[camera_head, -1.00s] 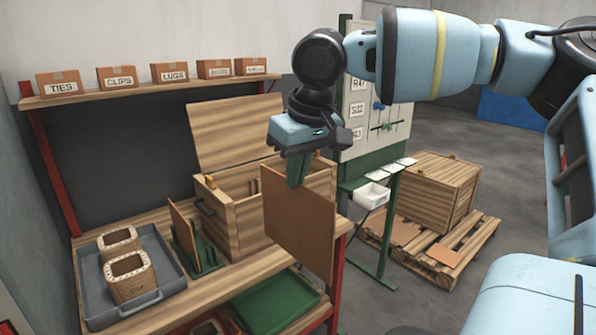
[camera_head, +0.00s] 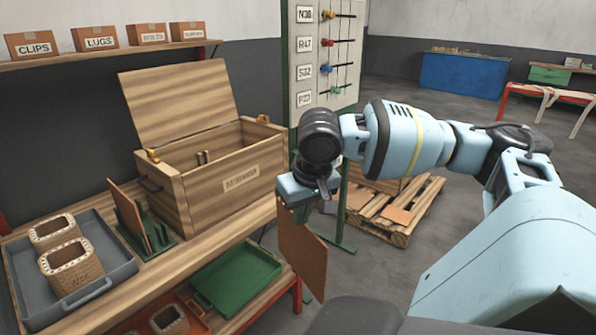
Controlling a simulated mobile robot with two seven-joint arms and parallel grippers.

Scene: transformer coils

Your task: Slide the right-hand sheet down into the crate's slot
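My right gripper (camera_head: 301,213) is shut on the top edge of a brown sheet (camera_head: 303,255). The sheet hangs below it, in front of the bench's right end and apart from the crate. The wooden crate (camera_head: 232,178) stands on the bench with its lid (camera_head: 180,104) raised at the back. Small upright pieces (camera_head: 203,157) show inside it; the slot itself is hard to make out. Another brown sheet (camera_head: 128,212) leans upright in a green rack (camera_head: 158,232) left of the crate. My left gripper is not in view.
A grey tray (camera_head: 115,258) with two coil-like parts (camera_head: 72,268) is at the bench's left. A green tray (camera_head: 238,277) lies on the lower shelf. A board with pegs (camera_head: 325,60) stands behind my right arm. A pallet (camera_head: 400,225) is on the floor beyond.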

